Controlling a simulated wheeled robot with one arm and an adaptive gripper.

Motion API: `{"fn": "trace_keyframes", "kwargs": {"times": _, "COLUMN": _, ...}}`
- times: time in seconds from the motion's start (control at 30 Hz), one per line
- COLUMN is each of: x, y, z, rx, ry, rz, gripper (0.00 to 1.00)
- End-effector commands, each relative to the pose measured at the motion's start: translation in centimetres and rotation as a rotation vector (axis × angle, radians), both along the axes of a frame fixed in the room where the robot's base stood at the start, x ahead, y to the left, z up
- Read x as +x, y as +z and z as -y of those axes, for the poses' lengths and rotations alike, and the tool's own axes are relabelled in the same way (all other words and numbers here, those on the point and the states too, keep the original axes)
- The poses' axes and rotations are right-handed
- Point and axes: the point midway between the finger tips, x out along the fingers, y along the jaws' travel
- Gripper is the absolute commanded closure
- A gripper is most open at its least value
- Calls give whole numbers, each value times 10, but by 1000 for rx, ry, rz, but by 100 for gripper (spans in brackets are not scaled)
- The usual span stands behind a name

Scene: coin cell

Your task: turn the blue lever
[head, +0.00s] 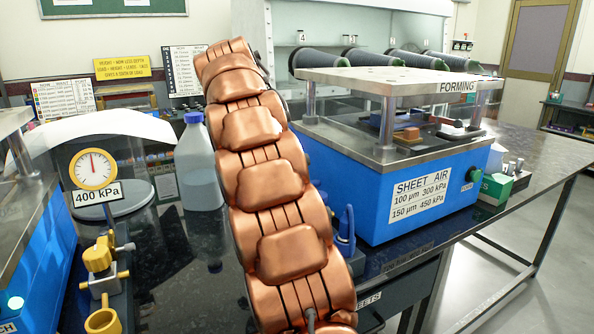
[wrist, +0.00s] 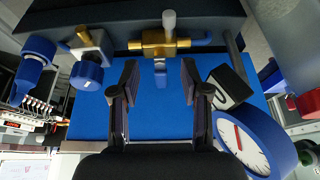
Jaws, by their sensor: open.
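In the wrist view, a brass valve (wrist: 165,43) with a pale stem sits in front of a blue surface. I see no clear contact, and the depth gap cannot be told. In the head view, my copper-coloured arm hides the gripper and the valve. A blue fitting (head: 346,224) shows just right of the arm.
In the wrist view, a blue knob (wrist: 87,76) is left of the fingers and a blue-rimmed gauge (wrist: 243,145) lower right. In the head view, the blue forming press (head: 330,178) stands right of my arm, a bottle (head: 198,165) and yellow-rimmed gauge (head: 93,168) left.

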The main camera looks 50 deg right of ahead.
Motion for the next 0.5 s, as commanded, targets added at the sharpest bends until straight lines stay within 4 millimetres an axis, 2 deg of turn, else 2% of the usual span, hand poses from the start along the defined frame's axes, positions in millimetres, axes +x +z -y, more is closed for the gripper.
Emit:
{"fn": "trace_keyframes", "kwargs": {"times": 0.2, "x": 15, "y": -1, "z": -39, "rx": -1, "ry": 5, "rz": -1, "gripper": 54}}
{"fn": "trace_keyframes", "kwargs": {"times": 0.5, "x": 20, "y": -1, "z": -54, "rx": 0, "ry": 1, "rz": -2, "gripper": 54}}
